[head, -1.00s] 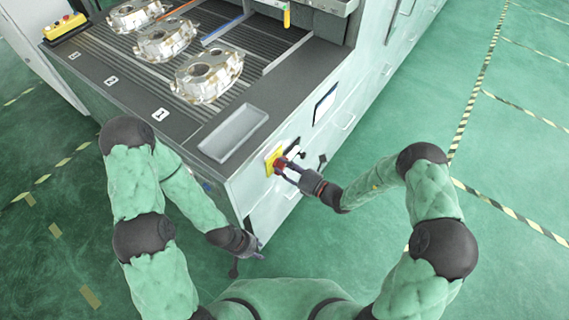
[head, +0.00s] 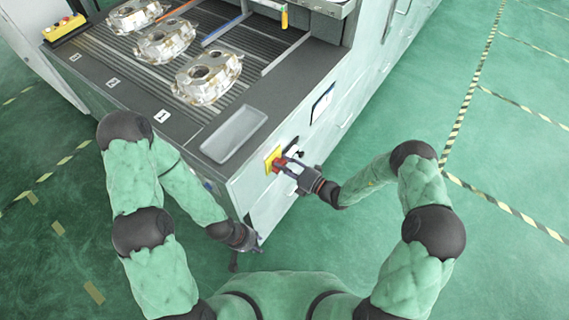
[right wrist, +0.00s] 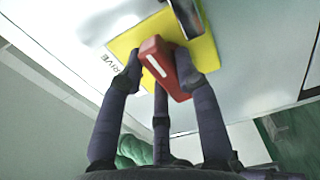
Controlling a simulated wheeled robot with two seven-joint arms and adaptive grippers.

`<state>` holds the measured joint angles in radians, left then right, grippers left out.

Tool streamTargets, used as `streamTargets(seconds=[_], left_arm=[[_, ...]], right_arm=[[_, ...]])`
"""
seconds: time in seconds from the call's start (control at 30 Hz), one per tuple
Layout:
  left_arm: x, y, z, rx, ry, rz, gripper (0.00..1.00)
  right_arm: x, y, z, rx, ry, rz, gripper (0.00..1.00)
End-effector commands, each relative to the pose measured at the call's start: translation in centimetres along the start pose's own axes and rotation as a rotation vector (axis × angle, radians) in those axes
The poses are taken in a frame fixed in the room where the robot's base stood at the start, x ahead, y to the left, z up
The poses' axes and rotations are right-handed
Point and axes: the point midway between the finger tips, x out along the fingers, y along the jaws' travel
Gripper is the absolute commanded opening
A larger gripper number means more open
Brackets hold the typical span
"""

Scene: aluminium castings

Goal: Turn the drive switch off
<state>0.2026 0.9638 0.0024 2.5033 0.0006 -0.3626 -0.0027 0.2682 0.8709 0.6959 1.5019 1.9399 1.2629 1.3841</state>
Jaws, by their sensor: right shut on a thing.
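The drive switch has a red handle on a yellow plate (head: 271,158) on the pale side panel of the machine. In the right wrist view the yellow plate (right wrist: 205,50) carries the lettering "DRIVE", and the red handle (right wrist: 163,66) stands tilted across it. My right gripper (head: 285,163) is at the switch. In the right wrist view its fingers (right wrist: 160,75) are shut on the red handle, one on either side. My left gripper (head: 254,243) hangs low by the machine's bottom corner, away from the switch. Its fingers are too small to judge.
A grey tray (head: 234,133) lies on the machine top above the switch. Several metal castings (head: 208,77) stand on the ribbed bed. A yellow button box (head: 64,27) is at the far left. The green floor to the right is clear.

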Motion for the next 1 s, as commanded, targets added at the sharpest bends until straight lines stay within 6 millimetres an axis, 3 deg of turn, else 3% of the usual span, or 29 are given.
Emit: streamTargets(seconds=[0.67,0.7,0.77,1.0], left_arm=[[-0.17,0.06,0.01,0.000,0.000,0.000,0.40],[-0.17,0.06,0.01,0.000,0.000,0.000,0.40],[-0.17,0.06,0.00,0.000,0.000,0.000,0.40],[-0.18,0.06,0.01,0.000,0.000,0.000,0.40]], right_arm=[[-0.04,-0.16,0.06,0.065,-0.002,-0.002,0.00],[-0.04,-0.16,0.06,0.065,-0.002,-0.002,0.38],[-0.04,-0.16,0.06,0.065,-0.002,-0.002,0.55],[-0.02,-0.10,0.05,0.063,-0.001,-0.001,0.57]])
